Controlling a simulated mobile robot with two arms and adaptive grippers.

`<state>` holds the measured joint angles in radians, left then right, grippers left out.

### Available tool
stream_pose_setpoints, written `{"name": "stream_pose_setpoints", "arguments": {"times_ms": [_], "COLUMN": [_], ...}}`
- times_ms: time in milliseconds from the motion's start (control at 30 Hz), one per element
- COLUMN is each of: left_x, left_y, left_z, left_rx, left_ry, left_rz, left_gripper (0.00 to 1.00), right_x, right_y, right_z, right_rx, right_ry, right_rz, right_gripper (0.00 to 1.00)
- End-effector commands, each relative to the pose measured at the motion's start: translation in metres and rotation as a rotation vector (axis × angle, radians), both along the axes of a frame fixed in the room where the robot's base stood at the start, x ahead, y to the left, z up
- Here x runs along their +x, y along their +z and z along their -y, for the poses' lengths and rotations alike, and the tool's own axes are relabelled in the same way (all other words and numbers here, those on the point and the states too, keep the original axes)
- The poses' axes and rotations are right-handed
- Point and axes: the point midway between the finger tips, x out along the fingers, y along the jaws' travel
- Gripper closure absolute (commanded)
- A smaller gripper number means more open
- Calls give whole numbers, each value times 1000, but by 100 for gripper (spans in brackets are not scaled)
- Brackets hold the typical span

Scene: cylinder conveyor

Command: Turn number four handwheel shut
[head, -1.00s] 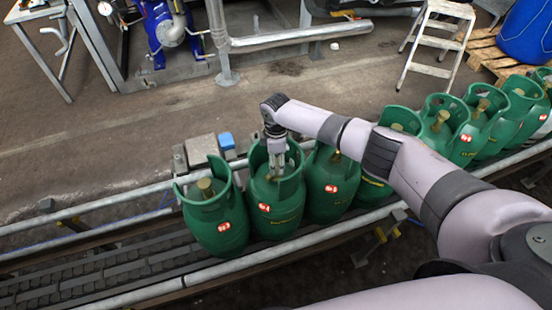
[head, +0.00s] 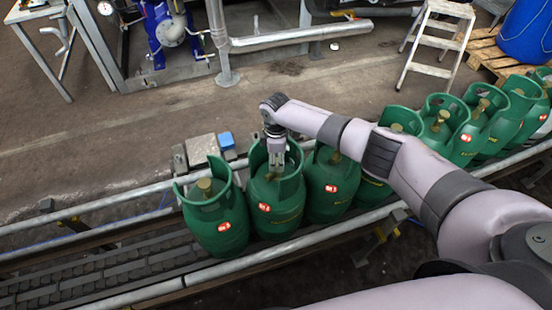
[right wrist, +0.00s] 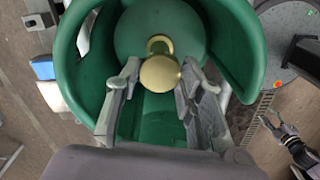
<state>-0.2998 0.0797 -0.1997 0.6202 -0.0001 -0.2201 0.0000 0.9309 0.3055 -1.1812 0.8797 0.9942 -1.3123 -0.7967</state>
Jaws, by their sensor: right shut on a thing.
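A row of green gas cylinders stands on the conveyor, each with a brass handwheel inside a collar. My right gripper (head: 276,168) points down into the collar of the second cylinder from the left (head: 276,205). In the right wrist view its two fingers (right wrist: 158,88) are shut on the brass handwheel (right wrist: 160,73), one at each side. The fingers hide this handwheel in the head view. I cannot read a number four on any cylinder. My left gripper (right wrist: 279,127) shows small at the right of the right wrist view, its fingers apart and empty.
The leftmost cylinder (head: 216,228) and the third one (head: 331,187) stand close on either side. Metal rails (head: 150,292) run along the conveyor. A grey and blue box (head: 203,149) sits behind the rail. The belt at the left is bare.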

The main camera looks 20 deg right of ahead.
Motion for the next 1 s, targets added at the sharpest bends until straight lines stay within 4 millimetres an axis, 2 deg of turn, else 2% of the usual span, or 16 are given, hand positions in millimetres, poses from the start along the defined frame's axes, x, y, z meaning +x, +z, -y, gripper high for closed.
{"name": "stream_pose_setpoints", "arguments": {"times_ms": [367,1000], "left_x": [0,0], "left_y": [10,36], "left_z": [0,1], "left_rx": [-1,-1], "left_ry": [-1,-1], "left_rz": [0,0], "left_gripper": [60,60], "right_x": [0,0], "right_y": [2,3], "right_z": [-1,-1], "right_rx": [1,2], "right_ry": [-191,-794], "right_rz": [-1,0], "right_gripper": [93,93]}}
